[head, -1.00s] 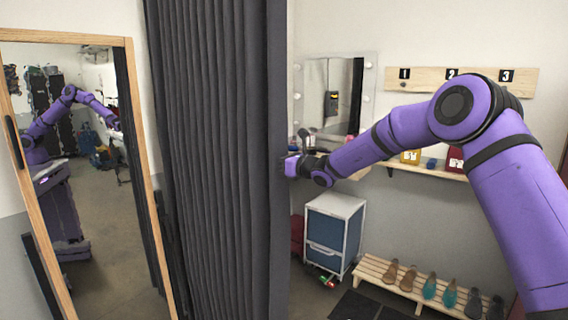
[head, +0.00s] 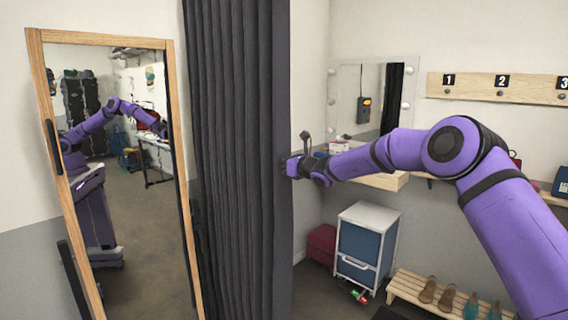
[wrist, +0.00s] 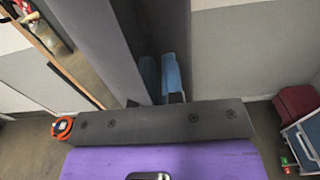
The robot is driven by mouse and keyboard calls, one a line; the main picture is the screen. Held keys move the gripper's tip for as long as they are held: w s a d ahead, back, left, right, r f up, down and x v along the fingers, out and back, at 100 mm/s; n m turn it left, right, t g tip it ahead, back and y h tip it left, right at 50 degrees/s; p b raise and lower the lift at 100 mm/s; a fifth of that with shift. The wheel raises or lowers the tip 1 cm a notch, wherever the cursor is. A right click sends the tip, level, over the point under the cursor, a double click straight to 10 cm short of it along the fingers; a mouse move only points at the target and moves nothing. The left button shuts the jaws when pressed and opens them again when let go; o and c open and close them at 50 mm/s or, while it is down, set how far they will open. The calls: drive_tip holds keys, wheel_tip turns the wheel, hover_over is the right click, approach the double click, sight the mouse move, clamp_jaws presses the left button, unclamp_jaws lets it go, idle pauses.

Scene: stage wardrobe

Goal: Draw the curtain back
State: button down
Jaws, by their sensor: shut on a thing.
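The dark grey pleated curtain (head: 240,150) hangs from above the top of the head view to near its bottom, between the mirror and the dressing nook. My gripper (head: 287,166) is at the curtain's right edge, about mid-height in the picture. It is shut on that edge. In the wrist view the curtain (wrist: 95,35) rises ahead of the gripper (wrist: 162,78), with its edge at the bluish fingers. The exact contact between fingertips and cloth is partly hidden.
A wood-framed mirror (head: 178,120) stands left of the curtain. Open floor shows between the curtain and the drawers.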

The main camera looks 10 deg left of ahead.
drive_tip(key=c, duration=1.2)
unclamp_jaws()
drive_tip(key=shift+c, duration=0.2)
drive_tip(key=shift+d, duration=0.1)
drive_tip(key=v, duration=1)
drive_tip(key=shift+s+d, duration=0.25)
